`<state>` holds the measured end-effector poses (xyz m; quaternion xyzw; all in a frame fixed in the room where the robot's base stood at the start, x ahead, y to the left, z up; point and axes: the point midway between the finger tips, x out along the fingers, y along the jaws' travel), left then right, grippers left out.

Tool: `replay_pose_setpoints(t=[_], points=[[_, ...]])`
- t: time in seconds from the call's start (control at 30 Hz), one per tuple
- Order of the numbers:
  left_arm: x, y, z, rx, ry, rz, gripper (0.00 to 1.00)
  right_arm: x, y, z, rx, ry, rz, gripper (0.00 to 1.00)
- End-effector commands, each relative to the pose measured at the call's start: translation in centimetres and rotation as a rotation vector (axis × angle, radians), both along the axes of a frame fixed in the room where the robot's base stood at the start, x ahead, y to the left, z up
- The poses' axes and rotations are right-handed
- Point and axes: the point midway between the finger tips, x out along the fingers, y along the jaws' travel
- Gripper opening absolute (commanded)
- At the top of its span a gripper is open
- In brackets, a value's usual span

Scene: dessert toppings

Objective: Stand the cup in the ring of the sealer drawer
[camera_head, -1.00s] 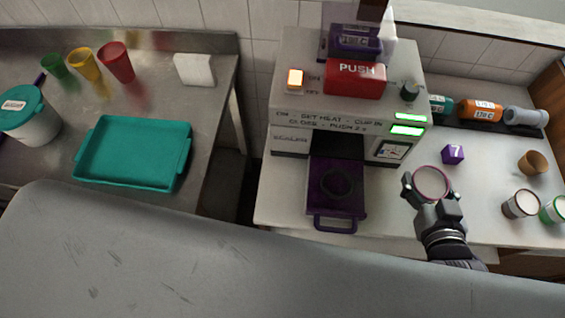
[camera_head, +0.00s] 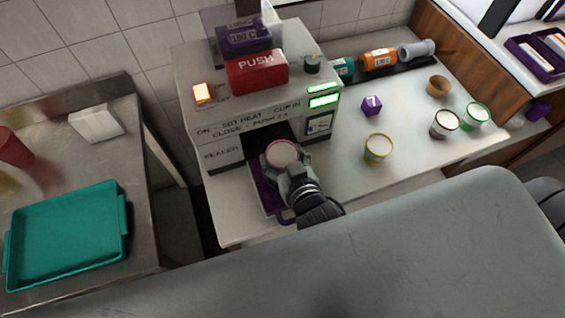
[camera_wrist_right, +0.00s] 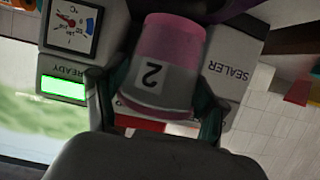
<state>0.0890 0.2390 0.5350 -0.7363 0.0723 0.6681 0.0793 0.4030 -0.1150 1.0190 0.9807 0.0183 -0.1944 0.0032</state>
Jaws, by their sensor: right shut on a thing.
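A pink-rimmed cup (camera_head: 282,153) is held by my right gripper (camera_head: 285,166) at the front of the sealer (camera_head: 220,152), above the pulled-out purple drawer (camera_head: 263,191). The cup looks roughly upright in the head view. In the right wrist view the cup (camera_wrist_right: 170,55) shows a pink band and a white label "2", with a finger of my right gripper (camera_wrist_right: 155,95) on each side. The drawer's ring is hidden behind cup and gripper, so I cannot tell whether the cup touches it. My left gripper is not in view.
A teal tray (camera_head: 122,228) lies on the left table. The sealer's red PUSH block (camera_head: 257,72) is above.

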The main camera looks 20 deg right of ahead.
Motion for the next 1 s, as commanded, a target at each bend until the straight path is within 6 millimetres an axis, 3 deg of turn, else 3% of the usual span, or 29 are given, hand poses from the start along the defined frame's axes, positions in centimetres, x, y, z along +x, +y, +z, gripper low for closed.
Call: replay_pose_setpoints(t=[0.27, 0.67, 0.7, 0.83, 1.0], points=[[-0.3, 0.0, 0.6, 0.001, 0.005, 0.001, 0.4, 0.0, 0.0, -3.6, 0.0, 0.002, -0.001, 0.32], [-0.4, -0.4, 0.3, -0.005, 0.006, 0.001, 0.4, 0.0, -0.1, -4.2, 0.001, 0.0, -0.001, 0.32], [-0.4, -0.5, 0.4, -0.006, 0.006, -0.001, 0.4, 0.0, -0.1, -4.2, 0.0, 0.001, -0.001, 0.77], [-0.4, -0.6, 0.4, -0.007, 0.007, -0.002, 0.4, -0.1, -0.1, -4.2, 0.0, 0.002, -0.001, 0.97], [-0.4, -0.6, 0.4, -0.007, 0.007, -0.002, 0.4, -0.1, -0.1, -4.2, 0.0, 0.002, -0.001, 0.97]])
